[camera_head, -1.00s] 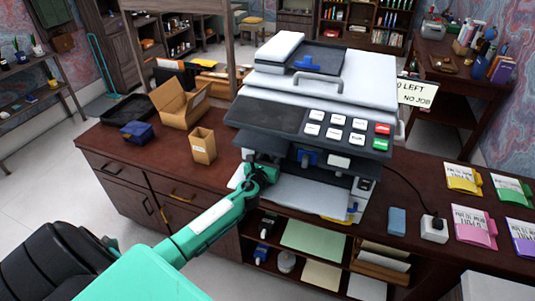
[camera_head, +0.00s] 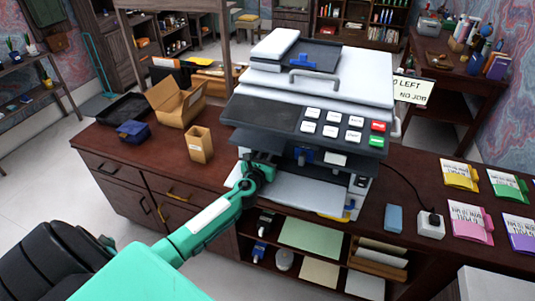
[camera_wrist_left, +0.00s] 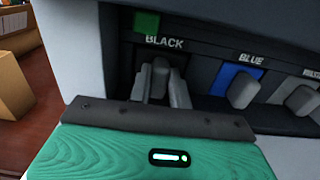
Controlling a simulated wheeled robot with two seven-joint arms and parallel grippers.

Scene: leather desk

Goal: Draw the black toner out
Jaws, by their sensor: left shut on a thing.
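The printer (camera_head: 320,85) stands on the desk, with toner slots in its dark front recess. My left gripper (camera_head: 266,160) is at the left end of that recess. In the left wrist view, my left gripper (camera_wrist_left: 162,90) is shut on the grey handle of the black toner (camera_wrist_left: 161,66), under the label BLACK. A green square shows above the label. The rest of the black toner is hidden inside the slot. The blue toner (camera_wrist_left: 237,84) sits in the slot to the right, its handle sticking out. My right gripper is not in view.
An open cardboard box (camera_head: 178,103) and a small upright box (camera_head: 200,145) stand left of the printer. A white tray (camera_head: 295,190) lies below the toner slots. A blue block (camera_head: 394,218), a white plug box (camera_head: 431,226) and several coloured packets lie to the right.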

